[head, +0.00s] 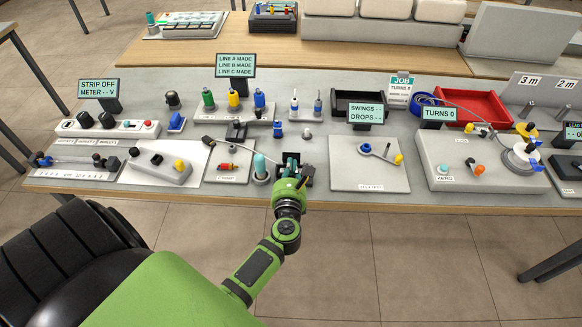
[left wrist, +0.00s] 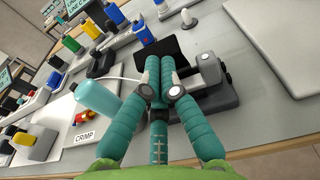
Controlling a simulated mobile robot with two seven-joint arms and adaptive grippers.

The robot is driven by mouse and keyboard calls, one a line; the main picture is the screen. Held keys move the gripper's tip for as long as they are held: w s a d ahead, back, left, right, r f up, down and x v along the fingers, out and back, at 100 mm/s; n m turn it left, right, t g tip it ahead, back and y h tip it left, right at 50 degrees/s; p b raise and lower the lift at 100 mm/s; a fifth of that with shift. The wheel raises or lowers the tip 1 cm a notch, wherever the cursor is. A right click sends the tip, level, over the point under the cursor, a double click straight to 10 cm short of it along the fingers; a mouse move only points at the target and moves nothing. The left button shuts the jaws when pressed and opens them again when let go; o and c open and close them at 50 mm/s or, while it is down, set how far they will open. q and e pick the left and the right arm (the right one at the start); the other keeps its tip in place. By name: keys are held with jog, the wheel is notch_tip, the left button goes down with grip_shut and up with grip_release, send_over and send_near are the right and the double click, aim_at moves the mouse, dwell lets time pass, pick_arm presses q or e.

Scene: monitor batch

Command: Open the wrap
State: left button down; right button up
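My left gripper (head: 291,165) is over the front middle of the bench. A teal cylinder (head: 260,167) stands just left of the gripper. No part is labelled as the wrap. A sign reading TURNS 0 (head: 439,114) stands at the right, above a grey board (head: 445,180) with a wire and a pale disc (head: 521,157). My right gripper is not in view.
A grey plate (head: 345,180) with a blue-and-yellow lever lies right of the gripper. A CRIMP plate (left wrist: 75,120) with a red tool lies left. Bottles (head: 233,99), a red tray (head: 478,108) and a black tray (head: 359,98) stand farther back.

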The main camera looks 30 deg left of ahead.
aim_at(292, 154)
pick_arm(q)
jog(key=shift+w+a+r, duration=0.3)
jog(key=shift+w+r, duration=0.25)
jog(key=shift+r, duration=0.05)
jog(key=shift+w+a+r, duration=0.2)
jog(key=shift+w, duration=0.15)
jog(key=shift+w+a+r+p, duration=0.2)
jog(key=shift+w+a+p, duration=0.1)
jog(key=shift+w+p, duration=0.1)
jog(key=shift+r, duration=0.1)
dwell(0.5)
